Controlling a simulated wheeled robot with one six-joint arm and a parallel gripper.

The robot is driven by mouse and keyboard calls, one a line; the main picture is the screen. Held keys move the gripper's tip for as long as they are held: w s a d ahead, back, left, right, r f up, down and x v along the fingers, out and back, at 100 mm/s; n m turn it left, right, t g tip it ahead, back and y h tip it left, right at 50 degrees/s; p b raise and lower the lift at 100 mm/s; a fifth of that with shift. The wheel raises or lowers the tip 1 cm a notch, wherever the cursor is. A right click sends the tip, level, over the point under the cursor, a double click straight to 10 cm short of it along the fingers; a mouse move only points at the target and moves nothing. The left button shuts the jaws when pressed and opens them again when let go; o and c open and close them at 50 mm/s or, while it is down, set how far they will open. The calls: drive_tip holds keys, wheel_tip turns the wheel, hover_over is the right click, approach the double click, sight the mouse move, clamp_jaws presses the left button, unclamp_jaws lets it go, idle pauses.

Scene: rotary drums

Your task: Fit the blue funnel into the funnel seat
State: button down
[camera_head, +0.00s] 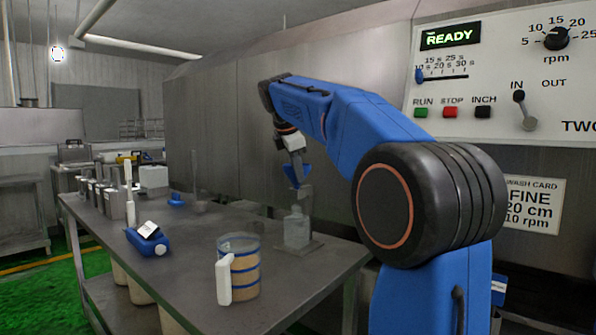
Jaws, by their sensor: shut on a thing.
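The blue funnel (298,175) is at the end of my arm, above the right part of the table. My gripper (294,160) is shut on it, pointing down; the finger details are small and hard to make out. Directly below is a clear, pale stand (298,230) on a flat base, which looks like the funnel seat. Its upper part (299,195) is faint and close under the funnel. I cannot tell whether the funnel touches it or is a little above.
The grey table (190,265) also holds a blue-banded jug (240,270) with a white handle, a blue bottle with a label (149,240), a small blue piece (176,199) and several upright metal holders (115,198) at left. A control panel (500,80) is at right.

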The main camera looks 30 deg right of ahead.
drive_tip(key=shift+f, duration=0.5)
drive_tip(key=c, duration=1.8)
unclamp_jaws()
drive_tip(key=v, duration=1.7)
drive_tip(key=shift+r, duration=0.2)
drive_tip(key=s+a+f+m+y, duration=0.1)
drive_tip(key=s+a+f+m, duration=0.2)
drive_tip(key=s+f, duration=0.7)
drive_tip(key=s+a+f+m+y, duration=0.2)
drive_tip(key=s+a+f+m, duration=0.2)
drive_tip(key=f, duration=1.9)
drive_tip(key=s+a+f+m+t+y, duration=0.1)
drive_tip(key=s+f+m, duration=0.7)
drive_tip(key=s+f, duration=0.8)
drive_tip(key=shift+s+a+f+y, duration=0.25)
drive_tip(key=shift+s+a, duration=0.15)
drive_tip(key=shift+a, duration=0.2)
drive_tip(key=shift+s+a+f+y, duration=0.1)
drive_tip(key=shift+s+a+y, duration=0.15)
drive_tip(key=shift+s+a, duration=0.25)
